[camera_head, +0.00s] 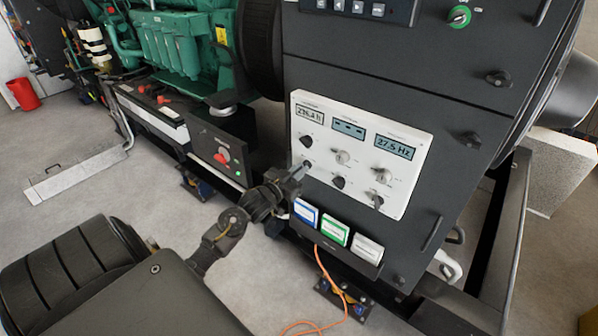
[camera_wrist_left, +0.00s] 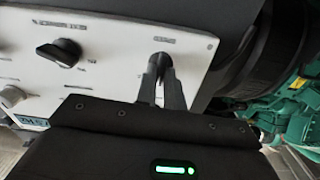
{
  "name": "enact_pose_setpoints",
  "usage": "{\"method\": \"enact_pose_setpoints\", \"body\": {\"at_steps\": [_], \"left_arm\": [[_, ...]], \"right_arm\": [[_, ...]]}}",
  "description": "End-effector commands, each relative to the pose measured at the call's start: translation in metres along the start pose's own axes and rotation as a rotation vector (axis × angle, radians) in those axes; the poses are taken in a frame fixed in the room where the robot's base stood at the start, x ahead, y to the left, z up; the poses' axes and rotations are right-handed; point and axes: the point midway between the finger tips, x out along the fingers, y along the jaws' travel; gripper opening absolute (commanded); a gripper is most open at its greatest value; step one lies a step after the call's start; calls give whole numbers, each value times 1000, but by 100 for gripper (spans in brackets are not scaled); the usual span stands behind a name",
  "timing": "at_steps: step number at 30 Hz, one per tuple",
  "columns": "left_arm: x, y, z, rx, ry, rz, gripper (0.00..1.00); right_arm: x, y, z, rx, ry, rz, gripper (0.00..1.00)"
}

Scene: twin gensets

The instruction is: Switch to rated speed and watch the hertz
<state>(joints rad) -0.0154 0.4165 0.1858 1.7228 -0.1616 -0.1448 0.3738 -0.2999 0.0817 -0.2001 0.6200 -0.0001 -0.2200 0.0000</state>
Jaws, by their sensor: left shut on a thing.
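A white control panel (camera_head: 357,190) on the dark genset cabinet carries several knobs and three displays. The right display (camera_head: 395,147) reads 27.5 Hz. The middle display (camera_head: 350,127) shows only dashes; the left one (camera_head: 309,114) shows an hour count. My left gripper (camera_head: 303,169) is at the panel's lower left corner. In the left wrist view its fingers (camera_wrist_left: 161,84) are shut on a small dark switch (camera_wrist_left: 160,62), whose handle is mostly hidden between them. A black knob (camera_wrist_left: 60,52) sits beside it. My right gripper is not in view.
Blue (camera_head: 305,212), green (camera_head: 335,232) and grey (camera_head: 367,248) card holders sit just below the panel, close to my left gripper. A green key switch (camera_head: 459,16) is higher on the cabinet. An orange cable (camera_head: 321,262) runs down to the floor.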

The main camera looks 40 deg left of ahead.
Motion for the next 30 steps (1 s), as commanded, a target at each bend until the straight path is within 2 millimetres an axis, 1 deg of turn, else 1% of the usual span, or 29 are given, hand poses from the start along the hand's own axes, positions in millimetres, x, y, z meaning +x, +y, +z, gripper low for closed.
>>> {"method": "enact_pose_setpoints", "body": {"at_steps": [6, 15, 21, 30], "left_arm": [[0, 1, 0, 190, 0, 1, 0], [0, 1, 1, 377, 0, 1, 0], [0, 1, 0, 443, 0, 0, 0], [0, 2, 0, 474, 0, 1, 0]], "right_arm": [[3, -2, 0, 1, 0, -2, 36], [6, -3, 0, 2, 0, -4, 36], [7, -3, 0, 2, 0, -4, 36], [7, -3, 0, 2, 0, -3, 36]]}}
